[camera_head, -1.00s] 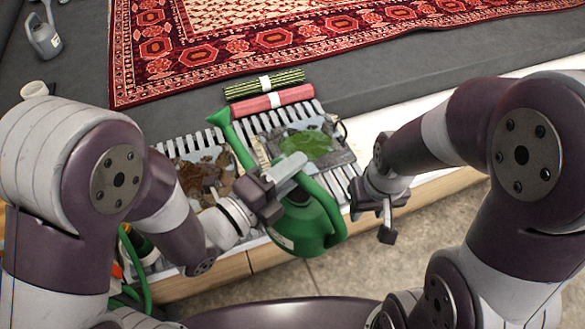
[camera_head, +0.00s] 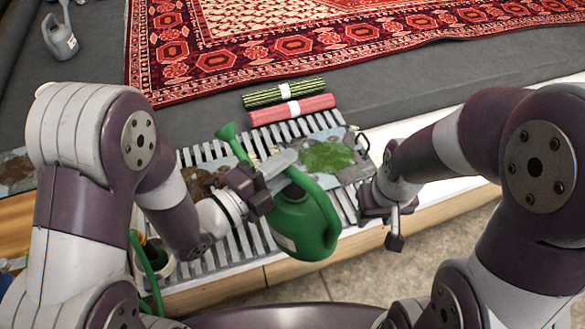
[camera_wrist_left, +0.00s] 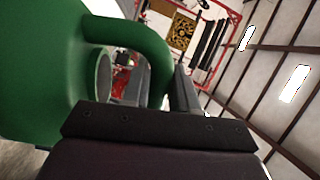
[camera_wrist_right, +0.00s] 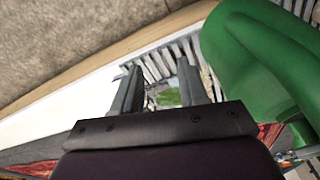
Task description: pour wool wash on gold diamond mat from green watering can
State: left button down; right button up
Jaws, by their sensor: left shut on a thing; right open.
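The green watering can (camera_head: 303,228) hangs in my left gripper (camera_head: 272,174), which is shut on it near the handle. Its spout (camera_head: 226,131) points away and to the left, over the slatted rack. The can also fills the left of the left wrist view (camera_wrist_left: 35,75). My right gripper (camera_head: 393,222) is open and empty, right of the can and apart from it. A mat with a green patch (camera_head: 350,170) lies on the rack beyond the can. A mat with a brown patch (camera_head: 200,180) lies left of it, partly hidden by my left arm. I cannot make out a gold diamond pattern on either.
The slatted rack (camera_head: 240,247) has a wooden front edge. Two rolled mats, striped green (camera_head: 260,97) and pink (camera_head: 265,115), lie behind it. A large red rug (camera_head: 210,60) lies beyond, and a grey watering can (camera_head: 62,42) stands far left. Another mat (camera_head: 14,172) shows at the left edge.

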pick_arm(q)
jog(key=w+a+f+n+b, duration=0.1)
jog(key=w+a+f+n, duration=0.2)
jog(key=w+f+n, duration=0.1)
jog(key=f, duration=0.1)
jog(key=w+a+f+n+b, duration=0.1)
jog(key=w+a+f, duration=0.1)
jog(key=w+f, duration=0.1)
jog(key=shift+a+f+n+b, duration=0.1)
jog(key=shift+a+n+b, duration=0.2)
jog(key=shift+n, duration=0.1)
jog(key=shift+w+a+f, duration=0.1)
jog(key=shift+w+a, duration=0.05)
jog(key=shift+a, duration=0.05)
jog(key=s+a, duration=0.2)
jog(key=a, duration=0.6)
jog(key=shift+s+a, duration=0.2)
jog(key=shift+s, duration=0.1)
dwell(0.3)
notch_tip(320, 180, up, 2)
jog(key=m+b, duration=0.5)
jog(key=m, duration=0.3)
jog(key=shift+b, duration=0.4)
jog(key=shift+w, duration=0.15)
